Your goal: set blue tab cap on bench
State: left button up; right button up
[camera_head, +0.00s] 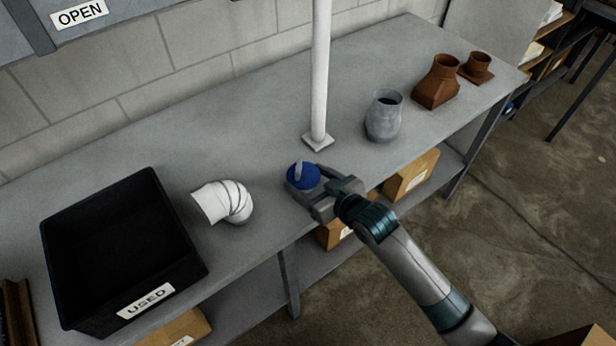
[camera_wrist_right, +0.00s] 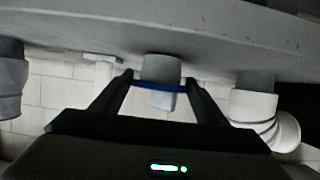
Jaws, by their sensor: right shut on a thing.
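The blue tab cap (camera_head: 303,177) is a round blue disc with a pale grey tab standing up from it. It is near the bench's front edge, between the fingers of my right gripper (camera_head: 318,185), which is shut on it. In the right wrist view, which is upside down, the cap shows as a thin blue band (camera_wrist_right: 152,87) between the fingertips. A short grey cylinder (camera_wrist_right: 162,68) lies between the cap and the grey bench (camera_head: 262,158); I cannot tell if it is part of the cap. My left gripper is not in view.
A white elbow duct (camera_head: 222,202) and a black bin labelled USED (camera_head: 160,290) stand to the left. A white post (camera_head: 319,80) rises just behind the cap. A grey fitting (camera_head: 384,118) and two brown fittings (camera_head: 436,84) stand to the right. Bench between post and elbow is clear.

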jog(key=shift+f, duration=0.25)
jog(key=o, duration=1.1)
jog(key=shift+r, duration=0.15)
jog(key=shift+b+v, duration=1.35)
jog(key=shift+v, duration=4.65)
